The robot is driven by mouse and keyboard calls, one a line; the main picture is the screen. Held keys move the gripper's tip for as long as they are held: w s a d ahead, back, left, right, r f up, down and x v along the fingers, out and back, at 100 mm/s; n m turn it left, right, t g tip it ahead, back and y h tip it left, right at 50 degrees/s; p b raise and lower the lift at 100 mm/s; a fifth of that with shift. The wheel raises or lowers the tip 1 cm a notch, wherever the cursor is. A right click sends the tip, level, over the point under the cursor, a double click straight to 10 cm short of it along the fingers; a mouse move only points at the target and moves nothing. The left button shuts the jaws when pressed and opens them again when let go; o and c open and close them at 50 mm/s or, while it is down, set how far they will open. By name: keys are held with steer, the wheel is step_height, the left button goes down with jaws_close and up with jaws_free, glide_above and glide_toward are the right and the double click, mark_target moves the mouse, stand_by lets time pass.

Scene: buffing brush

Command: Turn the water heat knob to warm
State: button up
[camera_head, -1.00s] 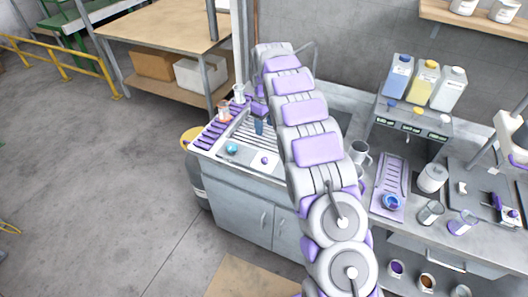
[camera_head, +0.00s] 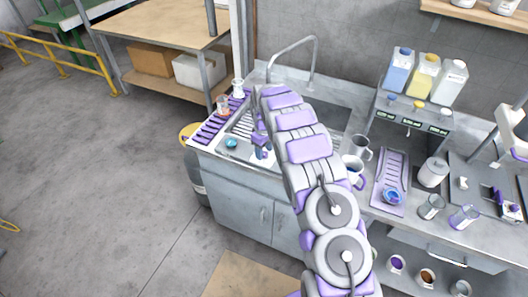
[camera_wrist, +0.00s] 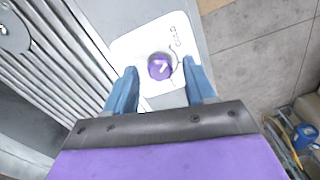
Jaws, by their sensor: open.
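A round purple knob (camera_wrist: 160,67) with a short white pointer sits on a white plate (camera_wrist: 133,44) at the counter's front edge. In the wrist view the pointer slants up and right.
A teal round thing (camera_head: 231,143) lies left of my gripper. Behind it are a ribbed drainboard, a purple rack (camera_head: 215,127) with glassware, and the sink with a tall faucet (camera_head: 300,45).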

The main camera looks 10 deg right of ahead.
steer(key=shift+f, duration=0.45)
jaws_close()
stand_by(0.3)
